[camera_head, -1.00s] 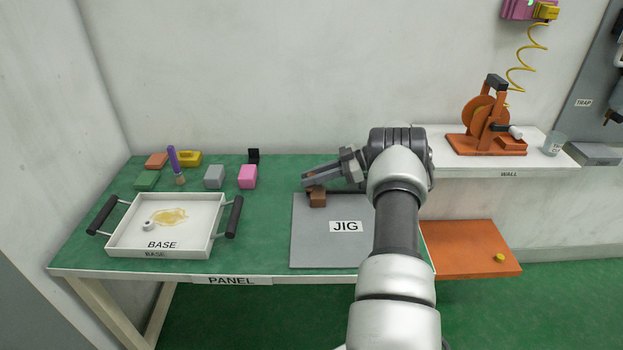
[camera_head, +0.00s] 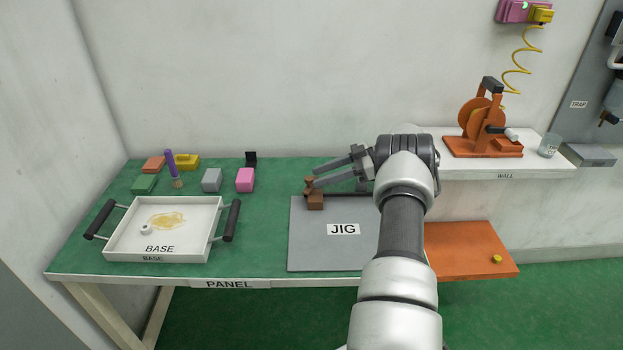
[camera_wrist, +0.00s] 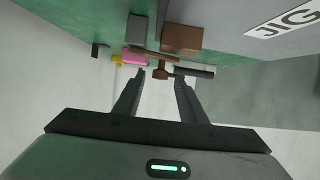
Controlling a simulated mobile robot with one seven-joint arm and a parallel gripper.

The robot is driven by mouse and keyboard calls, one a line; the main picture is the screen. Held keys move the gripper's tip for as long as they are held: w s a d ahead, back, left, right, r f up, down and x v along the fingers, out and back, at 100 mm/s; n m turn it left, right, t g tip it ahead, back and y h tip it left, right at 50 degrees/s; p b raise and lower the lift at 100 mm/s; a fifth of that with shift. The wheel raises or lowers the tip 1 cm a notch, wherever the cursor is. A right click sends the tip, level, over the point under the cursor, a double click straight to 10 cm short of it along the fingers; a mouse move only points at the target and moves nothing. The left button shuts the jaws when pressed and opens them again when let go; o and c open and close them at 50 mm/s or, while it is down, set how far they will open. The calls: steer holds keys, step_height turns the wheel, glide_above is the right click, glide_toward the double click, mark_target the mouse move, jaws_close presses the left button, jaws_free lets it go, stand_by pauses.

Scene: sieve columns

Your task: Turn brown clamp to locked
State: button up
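The brown clamp (camera_head: 316,201) stands at the back left edge of the grey JIG plate (camera_head: 308,238). I cannot tell whether a finger touches the knob.
A white BASE tray (camera_head: 118,233) with dark handles is on the green table (camera_head: 255,225) at left. Several coloured blocks stand behind it, including a pink one (camera_head: 245,180). An orange crank device (camera_head: 480,130) sits on the WALL shelf. The jig's front area is clear.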

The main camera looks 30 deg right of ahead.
steer(key=v, duration=0.7)
steer(key=shift+d+r, duration=0.15)
steer(key=shift+c, duration=0.3)
